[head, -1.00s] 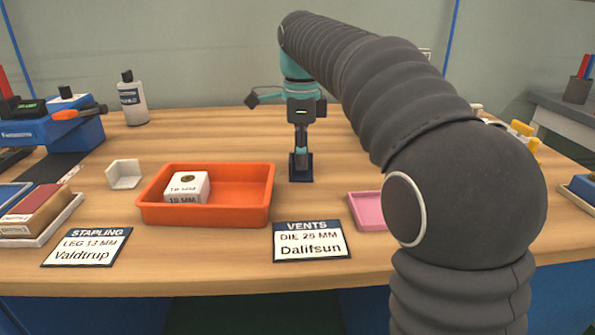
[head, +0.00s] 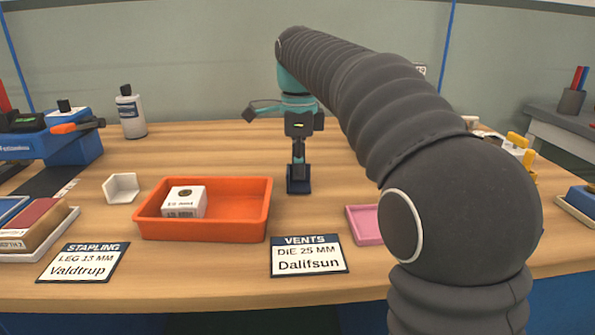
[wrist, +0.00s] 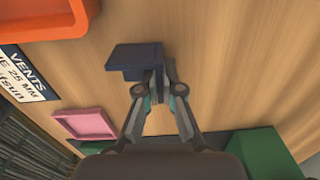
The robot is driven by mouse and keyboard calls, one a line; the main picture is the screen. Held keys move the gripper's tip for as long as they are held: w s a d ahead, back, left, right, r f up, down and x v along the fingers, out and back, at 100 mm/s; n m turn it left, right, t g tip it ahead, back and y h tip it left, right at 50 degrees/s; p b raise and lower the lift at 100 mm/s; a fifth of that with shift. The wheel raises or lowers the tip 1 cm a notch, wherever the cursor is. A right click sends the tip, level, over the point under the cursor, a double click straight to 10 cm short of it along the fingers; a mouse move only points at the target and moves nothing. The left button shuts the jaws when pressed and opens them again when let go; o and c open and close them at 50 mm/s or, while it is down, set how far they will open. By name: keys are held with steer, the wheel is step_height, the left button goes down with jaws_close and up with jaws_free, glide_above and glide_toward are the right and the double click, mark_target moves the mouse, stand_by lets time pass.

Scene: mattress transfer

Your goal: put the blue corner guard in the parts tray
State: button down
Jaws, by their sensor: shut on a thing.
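The dark blue corner guard (head: 299,186) is right of the orange tray and behind the VENTS card. It also shows in the wrist view (wrist: 132,57). My gripper (head: 299,165) points down and is shut on one wall of the guard, its fingertips (wrist: 158,85) close together there. I cannot tell whether the guard touches the table. The orange tray (head: 203,231), which seems to be the parts tray, holds a white labelled block (head: 184,203) in its left part. Its right part is empty.
A white corner guard (head: 121,188) stands left of the orange tray. A small pink tray (head: 365,226) lies right, partly hidden by my arm. Cards for STAPLING (head: 84,263) and VENTS (head: 308,256) lie in front. A bottle (head: 130,115) stands at the back left. Table between guard and orange tray is clear.

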steer(key=shift+r, duration=0.55)
step_height(320, 180, up, 3)
steer(key=shift+f+p, duration=0.15)
steer(key=shift+p, duration=0.3)
steer(key=s+d+r, duration=0.6)
steer(key=s+d, duration=0.1)
steer(key=s, duration=0.1)
steer(key=shift+s+d+r, duration=0.35)
steer(key=shift+s+d, duration=0.05)
